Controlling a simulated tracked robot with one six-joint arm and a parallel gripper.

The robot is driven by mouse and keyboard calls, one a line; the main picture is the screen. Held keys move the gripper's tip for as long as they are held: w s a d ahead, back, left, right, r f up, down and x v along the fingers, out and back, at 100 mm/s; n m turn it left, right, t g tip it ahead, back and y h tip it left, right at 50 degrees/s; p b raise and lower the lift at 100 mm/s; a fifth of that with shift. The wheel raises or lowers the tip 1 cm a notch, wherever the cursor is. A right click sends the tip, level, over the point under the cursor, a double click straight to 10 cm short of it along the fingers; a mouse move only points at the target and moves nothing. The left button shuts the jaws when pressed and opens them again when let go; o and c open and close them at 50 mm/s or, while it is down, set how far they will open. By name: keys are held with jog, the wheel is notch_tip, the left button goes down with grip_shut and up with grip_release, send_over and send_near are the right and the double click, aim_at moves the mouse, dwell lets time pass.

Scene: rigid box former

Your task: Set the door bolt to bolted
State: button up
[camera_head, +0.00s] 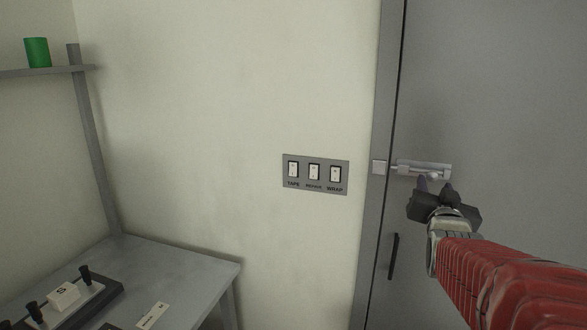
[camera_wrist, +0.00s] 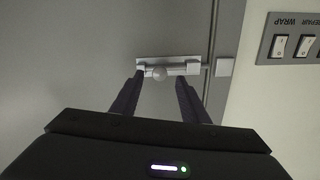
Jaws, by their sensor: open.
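The door bolt (camera_head: 425,166) is a pale metal plate with a sliding rod and a round knob (camera_head: 434,175), fixed on the grey door (camera_head: 480,70). A square keeper (camera_head: 379,167) sits on the door frame to its left. In the wrist view the picture is turned over: the bolt plate (camera_wrist: 180,60) has its keeper (camera_wrist: 225,67) to the right. My gripper (camera_head: 434,186) is open just in front of the bolt. In the wrist view the knob (camera_wrist: 159,73) shows between its fingertips (camera_wrist: 159,80), with no clear contact.
A switch panel (camera_head: 315,187) with three rockers is on the wall left of the door. A dark door handle (camera_head: 393,256) is below the bolt. A grey table (camera_head: 190,270) with fixtures stands at lower left, under a shelf (camera_head: 55,70) holding a green cup (camera_head: 37,52).

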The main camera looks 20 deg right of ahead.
aim_at(432, 179)
jog(key=shift+x, duration=2.9)
jog(key=shift+c, duration=0.6)
grip_shut()
